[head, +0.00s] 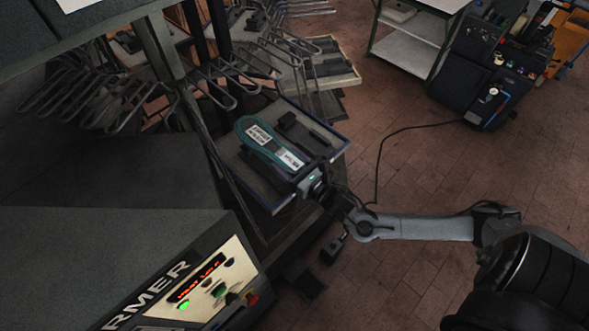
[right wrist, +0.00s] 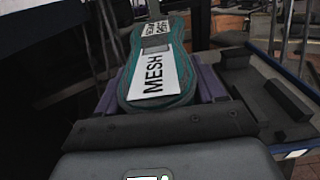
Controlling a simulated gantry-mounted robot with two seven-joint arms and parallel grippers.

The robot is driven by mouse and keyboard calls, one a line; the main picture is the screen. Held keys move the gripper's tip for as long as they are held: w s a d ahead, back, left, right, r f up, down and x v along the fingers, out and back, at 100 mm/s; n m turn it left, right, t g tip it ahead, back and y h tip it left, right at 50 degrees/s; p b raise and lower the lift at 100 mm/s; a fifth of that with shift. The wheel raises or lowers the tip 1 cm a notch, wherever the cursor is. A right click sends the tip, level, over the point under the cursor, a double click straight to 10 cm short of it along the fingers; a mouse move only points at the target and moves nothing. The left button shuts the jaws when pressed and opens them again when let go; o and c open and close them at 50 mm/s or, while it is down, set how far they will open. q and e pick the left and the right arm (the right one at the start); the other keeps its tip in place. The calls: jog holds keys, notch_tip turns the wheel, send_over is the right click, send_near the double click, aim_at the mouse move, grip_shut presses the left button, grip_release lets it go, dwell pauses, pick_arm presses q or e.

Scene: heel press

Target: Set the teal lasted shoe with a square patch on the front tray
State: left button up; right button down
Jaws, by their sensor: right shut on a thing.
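The teal shoe (head: 246,126) has a teal outline, white labels and a grey square patch on its upper face. It lies lengthwise over the dark front tray (head: 236,166), its near end at my right gripper (head: 303,177). In the right wrist view the shoe (right wrist: 157,82) stretches away from me, with a label reading MESH. My right gripper is shut on its near end, with purple parts close on both sides. Whether the shoe's underside touches the tray is hidden. My left gripper does not show.
Dark blocks (head: 290,121) lie on the tray beside the shoe; a long one (right wrist: 289,100) shows in the right wrist view. Wire racks (head: 225,82) stand behind. The machine panel (head: 205,290) is near left. Open brick floor (head: 430,175) lies to the right, crossed by a cable.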

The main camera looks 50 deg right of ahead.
jog(key=shift+w+f+b, duration=0.15)
jog(key=shift+w+b, duration=0.7)
jog(key=shift+w, duration=0.2)
jog(key=shift+w+f+b, duration=0.15)
jog(key=shift+w+b, duration=0.65)
jog(key=shift+w, duration=0.25)
jog(key=shift+s+f+b, duration=0.1)
jog(key=shift+f+b, duration=0.3)
jog(key=shift+f, duration=0.8)
jog(key=shift+f+b, duration=0.6)
jog(key=shift+f, duration=0.2)
